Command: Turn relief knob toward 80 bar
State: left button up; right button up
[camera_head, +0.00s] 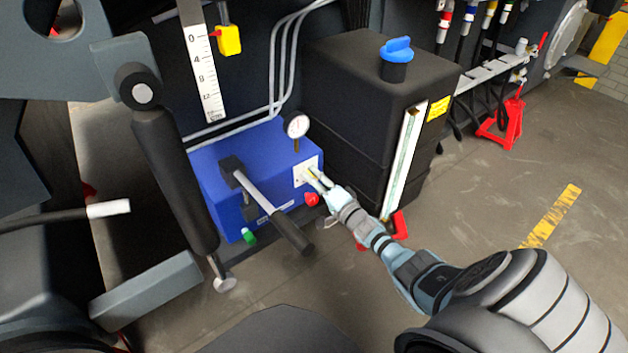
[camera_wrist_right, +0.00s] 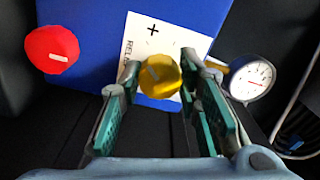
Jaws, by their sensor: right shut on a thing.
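In the head view the right gripper (camera_head: 318,181) reaches the white plate and mostly hides the knob. The round pressure gauge (camera_head: 296,125) stands on top of the block; it also shows in the wrist view (camera_wrist_right: 250,79), its reading too small to tell. My left gripper is not in view.
A red knob (camera_head: 312,199) is close to my right gripper, and a green knob (camera_head: 248,236) is lower left. A black-handled lever (camera_head: 270,208) projects in front of the block. A black tank (camera_head: 350,90) stands close on the right. Open floor lies farther right.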

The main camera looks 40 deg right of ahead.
jog(key=shift+f, duration=0.15)
jog(key=o, duration=0.9)
jog(key=shift+o, duration=1.2)
jog(key=s, duration=1.2)
jog(key=shift+a, duration=0.15)
